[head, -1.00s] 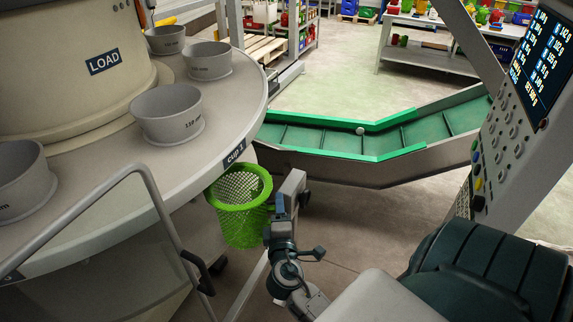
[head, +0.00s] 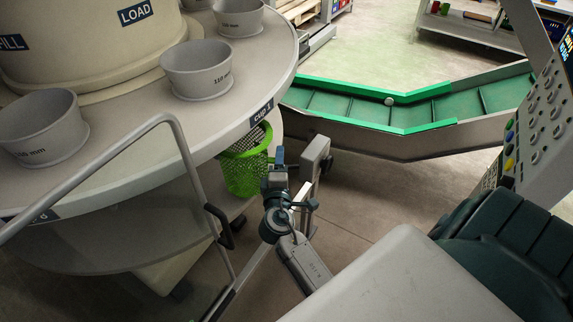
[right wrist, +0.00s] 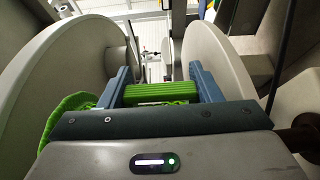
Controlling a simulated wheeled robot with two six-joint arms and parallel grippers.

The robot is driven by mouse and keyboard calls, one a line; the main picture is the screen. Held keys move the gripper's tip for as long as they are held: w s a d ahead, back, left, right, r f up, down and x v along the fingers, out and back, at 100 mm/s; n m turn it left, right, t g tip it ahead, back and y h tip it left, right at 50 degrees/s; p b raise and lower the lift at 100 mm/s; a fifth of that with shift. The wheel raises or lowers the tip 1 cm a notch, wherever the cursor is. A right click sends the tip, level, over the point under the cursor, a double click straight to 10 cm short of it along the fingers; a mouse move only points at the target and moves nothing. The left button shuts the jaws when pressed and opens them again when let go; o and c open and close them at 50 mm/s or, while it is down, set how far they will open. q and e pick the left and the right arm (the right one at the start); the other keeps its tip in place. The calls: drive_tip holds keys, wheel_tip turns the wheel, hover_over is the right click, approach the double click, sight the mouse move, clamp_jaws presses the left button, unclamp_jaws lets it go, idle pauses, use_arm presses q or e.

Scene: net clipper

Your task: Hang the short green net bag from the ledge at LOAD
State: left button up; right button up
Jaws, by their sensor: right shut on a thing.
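The green net bag (head: 243,172) hangs mouth up below the rim of the round table, its top partly hidden by the table edge at the "cup 1" label. My right gripper (head: 278,160) is beside it on the right. In the right wrist view my right gripper (right wrist: 161,88) is shut on a ribbed green piece (right wrist: 160,93) of the bag, with more green net to the left. The LOAD label (head: 135,12) is on the drum above the table. I cannot make out a ledge there. My left gripper is not in view.
Grey cups stand on the round table (head: 130,150), one of them (head: 196,70) near the LOAD label. A bent grey handrail (head: 150,124) crosses in front. A green conveyor (head: 370,106) lies behind; a console (head: 535,130) stands right.

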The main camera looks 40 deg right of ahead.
drive_tip(key=shift+w+a+b, duration=0.5)
drive_tip(key=shift+w+a, duration=0.1)
drive_tip(key=shift+w, duration=0.85)
drive_tip(key=shift+w+a+b, duration=0.5)
drive_tip(key=shift+w+a, duration=0.1)
drive_tip(key=shift+w, duration=0.85)
drive_tip(key=shift+w+a+b, duration=0.5)
drive_tip(key=shift+w+a, duration=0.1)
drive_tip(key=shift+w, duration=0.85)
drive_tip(key=shift+f, duration=0.2)
drive_tip(key=o, duration=1.2)
drive_tip(key=shift+c, duration=0.2)
